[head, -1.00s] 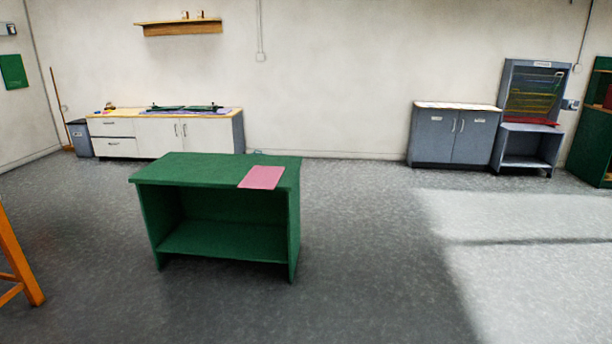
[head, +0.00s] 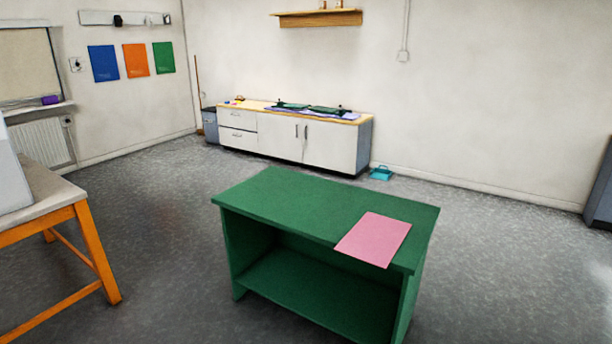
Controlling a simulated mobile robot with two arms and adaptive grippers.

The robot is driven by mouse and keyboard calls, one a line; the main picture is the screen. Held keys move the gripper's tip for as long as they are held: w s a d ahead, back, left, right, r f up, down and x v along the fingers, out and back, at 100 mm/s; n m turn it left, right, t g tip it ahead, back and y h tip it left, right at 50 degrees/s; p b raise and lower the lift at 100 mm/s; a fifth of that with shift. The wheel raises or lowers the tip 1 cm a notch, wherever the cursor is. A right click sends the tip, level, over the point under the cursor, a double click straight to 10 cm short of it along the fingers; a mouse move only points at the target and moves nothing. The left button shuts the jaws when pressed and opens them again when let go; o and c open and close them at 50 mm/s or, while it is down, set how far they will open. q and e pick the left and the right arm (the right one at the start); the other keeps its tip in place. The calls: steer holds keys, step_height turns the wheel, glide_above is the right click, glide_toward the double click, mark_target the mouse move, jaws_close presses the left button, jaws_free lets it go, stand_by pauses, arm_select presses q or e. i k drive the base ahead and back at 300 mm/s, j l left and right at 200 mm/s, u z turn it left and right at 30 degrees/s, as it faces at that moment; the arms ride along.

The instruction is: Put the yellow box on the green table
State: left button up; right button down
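The green table (head: 280,205) stands in the middle foreground, with a lower shelf and an open front. A flat pink sheet (head: 374,239) lies on the right part of its top. The rest of its top is bare. I see no yellow box in the head view. Neither of my grippers is in view.
An orange-legged table (head: 50,205) with a grey top stands at the left edge, a pale grey object (head: 10,178) on it. A long white cabinet (head: 285,137) stands by the back wall, with a small teal item (head: 381,173) on the floor beside it. Floor around the green table is clear.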

mark_target(312, 217)
steer(key=i+j+u, duration=0.15)
steer(key=i+u, duration=0.3)
steer(key=i+l+u, duration=0.1)
steer(key=i+u, duration=0.3)
steer(key=i, duration=0.2)
steer(key=i+j+z, duration=0.3)
steer(key=i, duration=0.2)
steer(key=i+j+z, duration=0.3)
steer(key=i, duration=0.15)
steer(key=i+j+z, duration=0.25)
steer(key=z, duration=0.2)
steer(key=i+j+z, duration=0.2)
steer(key=z, duration=0.2)
steer(key=i+j+z, duration=0.15)
steer(key=j+z, duration=0.3)
steer(key=i+j+z, duration=0.1)
steer(key=j+z, duration=1)
steer(key=j, duration=0.35)
